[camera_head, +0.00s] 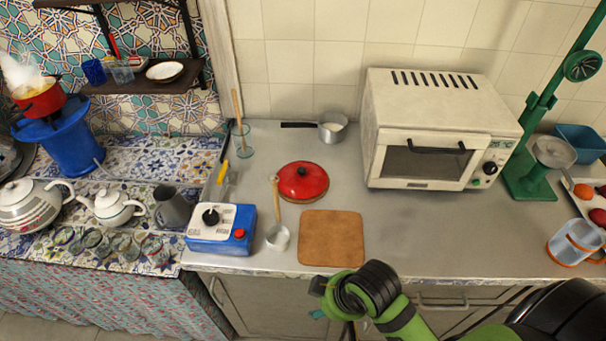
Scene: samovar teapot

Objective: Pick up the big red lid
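The big red lid (315,190) lies flat on the grey counter, knob up, behind the brown cutting board and left of the oven. Its small knob stands at its middle. A green and black arm, which I take as my right one, reaches in from the lower right. Its end is at the counter's front edge, before the cutting board and well apart from the lid. The fingers there are mostly hidden or too dark to read. My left gripper does not show.
A ladle (278,236) leans close to the lid's left side. The brown cutting board (332,240) lies in front, a saucepan (332,129) stands behind, and a white oven (430,125) stands right. A blue device (222,228) is left. Counter between lid and oven is clear.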

